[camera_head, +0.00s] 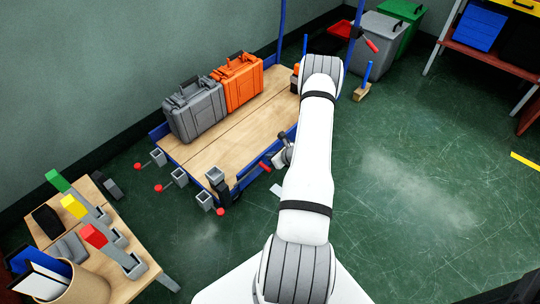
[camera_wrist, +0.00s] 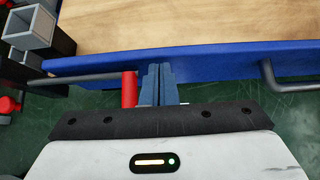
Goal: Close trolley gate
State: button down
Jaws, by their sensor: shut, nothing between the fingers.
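The trolley (camera_head: 215,150) has a wooden deck and blue edges. In the wrist view its wooden deck (camera_wrist: 200,22) lies behind a long blue side rail (camera_wrist: 210,60). A grey rod with a red grip (camera_wrist: 129,89) runs along the rail from the left. My gripper (camera_wrist: 158,84) is shut and empty, just right of the red grip; I cannot tell whether they touch. In the head view my gripper is mostly hidden by my arm, and the red grip (camera_head: 265,166) shows at the trolley's near side. I cannot make out which part is the gate.
A grey case (camera_head: 194,112) and an orange case (camera_head: 239,82) stand on the deck. Square grey sockets with red knobs (camera_head: 158,188) line its left end. A low table (camera_head: 125,285) stands front left. Bins (camera_head: 377,35) stand behind. The floor at right is clear.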

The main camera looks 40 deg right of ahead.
jog(key=s+f+p+v, duration=0.1)
jog(key=p+v, duration=0.2)
jog(key=v, duration=0.9)
jog(key=w+a+r+n+g+y+p, duration=0.15)
jog(key=a+r+n+p, duration=0.45)
jog(key=r, duration=0.6)
jog(key=w+a+r+n+g+y+p, duration=0.15)
jog(key=a+r+n, duration=0.35)
jog(key=a+r, duration=0.5)
jog(key=a+r+n+g+y+p, duration=0.25)
jog(key=a+r+n, duration=0.25)
jog(key=r, duration=0.8)
jog(key=s+a+r+n+h+p, duration=0.2)
jog(key=s+a+r+n+p, duration=0.1)
jog(key=r, duration=0.6)
jog(key=s+a+r+n+g+h+p, duration=0.1)
jog(key=s+a+r+n+h+p, duration=0.2)
jog(key=s+r+n+p, duration=0.3)
jog(key=s+a+r+n+h+p, duration=0.3)
jog(key=s+r+n, duration=0.5)
jog(key=r, duration=0.5)
jog(key=shift+a+r+g+p, duration=0.2)
jog(key=shift+r+g+p, duration=0.2)
jog(key=shift+p, duration=0.4)
jog(key=shift+s, duration=0.1)
